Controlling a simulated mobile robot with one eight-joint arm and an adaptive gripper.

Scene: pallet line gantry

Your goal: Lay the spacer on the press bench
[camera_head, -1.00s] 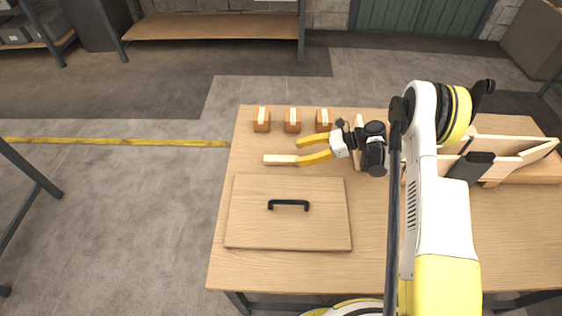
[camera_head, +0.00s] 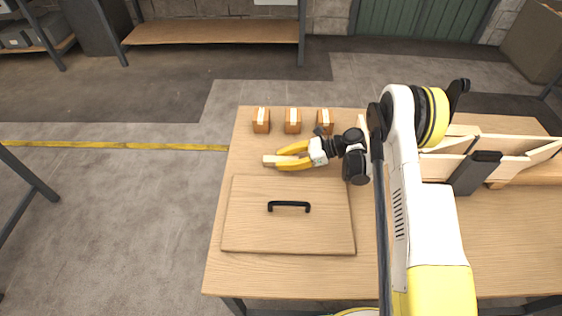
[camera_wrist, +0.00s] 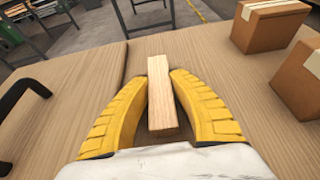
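The spacer is a short pale wooden bar (camera_wrist: 160,95) lying between my gripper's yellow fingers. In the head view its left end (camera_head: 268,160) sticks out past the fingertips, just behind the flat board with a handle. My gripper (camera_head: 280,158) is low over the table; its fingertips close in on both long sides of the bar and appear to touch it. In the wrist view the fingers (camera_wrist: 160,80) flank the bar closely. The bar appears to rest at the table surface; I cannot tell any lift. I cannot tell which surface is the press bench.
The wooden table (camera_head: 240,275) carries a flat board (camera_head: 250,235) with a black handle (camera_head: 289,205). Three small taped boxes (camera_head: 293,121) stand in a row behind my gripper. A wooden trough-like holder (camera_head: 500,165) stands at the right, partly behind my arm.

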